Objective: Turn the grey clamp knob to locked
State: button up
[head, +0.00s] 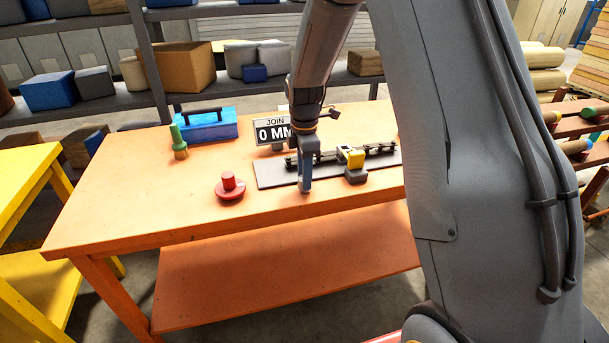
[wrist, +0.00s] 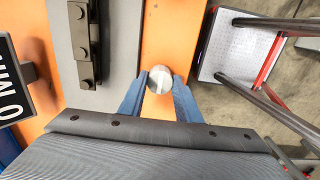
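A round grey knob (wrist: 160,79) with a pale band across its top shows in the wrist view, on the orange strip beside the grey plate. The two blue fingers of my gripper (wrist: 160,92) stand either side of it, very near or touching its sides; I cannot tell if they press on it. In the head view my gripper (head: 304,188) points down at the front of the grey plate (head: 275,176), low over the table. The knob does not show clearly there; my gripper may cover it.
A yellow-and-grey block (head: 354,175) and a dark rail (head: 375,151) are on or beside the plate. A join sign (head: 271,132) reads 0 MM. A red knobbed disc (head: 229,194), green-topped post (head: 179,141) and blue toolbox (head: 209,130) stand left. The orange table's (head: 130,215) front left is clear.

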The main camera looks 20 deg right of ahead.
jog(key=c, duration=0.4)
jog(key=shift+o, duration=0.2)
jog(key=m, duration=0.4)
jog(key=m+p, duration=0.1)
jog(key=m, duration=0.3)
jog(key=shift+m, duration=0.3)
jog(key=m, duration=0.9)
jog(key=shift+m, duration=0.3)
